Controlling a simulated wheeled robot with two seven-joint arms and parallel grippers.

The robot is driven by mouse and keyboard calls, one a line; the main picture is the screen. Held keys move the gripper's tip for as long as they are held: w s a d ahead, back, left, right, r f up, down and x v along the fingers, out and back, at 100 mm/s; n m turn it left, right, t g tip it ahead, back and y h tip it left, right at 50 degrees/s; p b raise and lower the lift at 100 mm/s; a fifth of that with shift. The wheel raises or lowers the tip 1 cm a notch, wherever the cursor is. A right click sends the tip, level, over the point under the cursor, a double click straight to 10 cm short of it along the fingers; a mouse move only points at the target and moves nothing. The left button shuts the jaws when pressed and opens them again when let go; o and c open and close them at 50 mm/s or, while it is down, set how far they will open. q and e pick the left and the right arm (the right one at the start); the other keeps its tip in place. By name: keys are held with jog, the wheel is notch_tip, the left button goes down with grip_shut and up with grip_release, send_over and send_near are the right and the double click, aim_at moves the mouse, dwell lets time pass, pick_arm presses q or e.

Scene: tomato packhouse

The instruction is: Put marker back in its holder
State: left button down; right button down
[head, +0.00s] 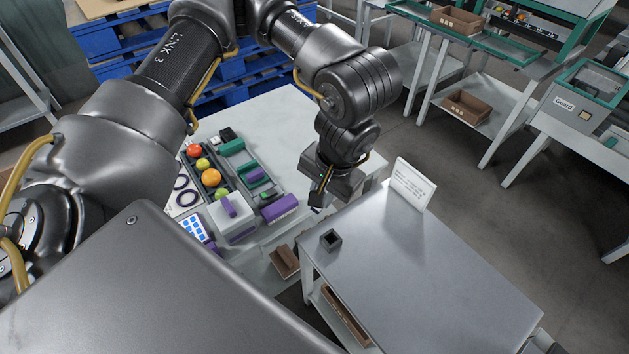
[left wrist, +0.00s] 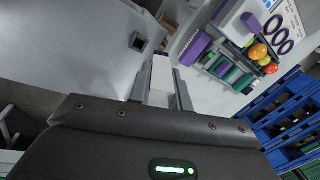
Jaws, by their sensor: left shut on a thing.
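The holder is a small dark square open-topped box (head: 331,240) on the grey metal table; it also shows at the upper left of the left wrist view (left wrist: 138,41). My left gripper (head: 320,196) points down behind and slightly left of the holder, near the table's back left corner and apart from the holder. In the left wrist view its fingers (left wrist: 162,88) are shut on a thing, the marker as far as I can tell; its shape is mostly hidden. No other marker shows clearly. My right gripper is out of view.
The metal table (head: 430,270) is mostly clear; a white sign card (head: 412,184) stands at its back edge. A white table (head: 280,118) behind left carries a tray of tomatoes, green and purple blocks and a white box (head: 232,218). A brown bin (head: 285,261) sits low between them.

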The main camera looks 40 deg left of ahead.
pick_arm(q)
jog(key=shift+a, duration=0.1)
jog(key=shift+w+f+n, duration=0.1)
jog(key=shift+f+n, duration=0.2)
jog(key=shift+n, duration=0.4)
jog(key=w+f+n, duration=0.1)
jog(key=f+n, duration=0.3)
jog(key=n, duration=0.6)
jog(key=w+f+n+h, duration=0.1)
jog(key=f+n, duration=0.4)
jog(key=n, duration=0.5)
jog(key=w+f+n+h, duration=0.1)
jog(key=w+f+n, duration=0.2)
jog(key=n, duration=0.7)
jog(key=shift+w+f+n, duration=0.25)
jog(key=shift+f+n, duration=0.15)
jog(key=shift+f, duration=0.45)
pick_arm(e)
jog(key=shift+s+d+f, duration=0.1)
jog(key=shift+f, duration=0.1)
pick_arm(q)
jog(key=shift+f+b, duration=0.1)
jog(key=shift+b, duration=0.25)
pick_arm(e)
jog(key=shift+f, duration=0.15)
